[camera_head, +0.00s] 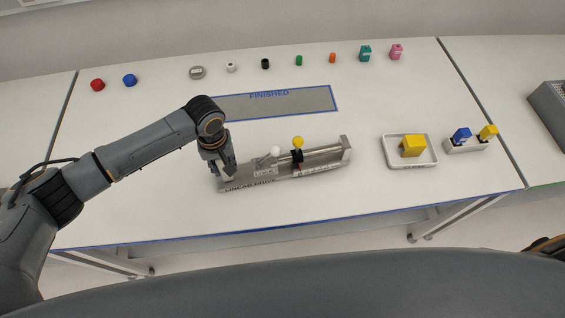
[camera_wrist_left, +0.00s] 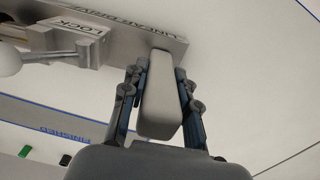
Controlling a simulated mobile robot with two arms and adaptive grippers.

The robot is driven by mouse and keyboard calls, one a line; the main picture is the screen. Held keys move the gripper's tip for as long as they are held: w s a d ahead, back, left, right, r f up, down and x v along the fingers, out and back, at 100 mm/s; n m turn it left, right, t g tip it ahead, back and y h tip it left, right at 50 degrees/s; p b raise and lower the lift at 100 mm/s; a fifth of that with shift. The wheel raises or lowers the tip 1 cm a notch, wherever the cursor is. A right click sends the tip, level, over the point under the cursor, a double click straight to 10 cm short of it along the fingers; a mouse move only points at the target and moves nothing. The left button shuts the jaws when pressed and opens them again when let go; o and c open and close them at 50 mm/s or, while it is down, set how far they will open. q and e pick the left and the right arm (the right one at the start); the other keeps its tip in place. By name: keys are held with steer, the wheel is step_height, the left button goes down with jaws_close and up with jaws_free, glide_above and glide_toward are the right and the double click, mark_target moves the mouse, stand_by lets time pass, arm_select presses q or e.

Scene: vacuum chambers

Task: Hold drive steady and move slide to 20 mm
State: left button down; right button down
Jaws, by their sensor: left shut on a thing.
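The linear drive (camera_head: 325,171) lies on the table, a grey base with a rail along it. Its slide carries a yellow knob (camera_head: 298,142) on a dark stem, near the middle of the base. A white-knobbed lock lever (camera_head: 275,151) stands left of the slide beside a LOCK label; the white knob also shows in the left wrist view (camera_wrist_left: 8,60). My left gripper (camera_head: 226,176) is at the drive's left end, shut on a pale grey upright grip (camera_wrist_left: 157,100) between its fingers. The scale is too small to read. My right gripper is not in view.
A tray (camera_head: 388,163) with a yellow block (camera_head: 413,146) and a holder (camera_head: 465,146) with blue and yellow pieces stand right of the drive. A FINISHED mat (camera_head: 290,102) lies behind. Several small coloured parts line the back. The front left table is clear.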

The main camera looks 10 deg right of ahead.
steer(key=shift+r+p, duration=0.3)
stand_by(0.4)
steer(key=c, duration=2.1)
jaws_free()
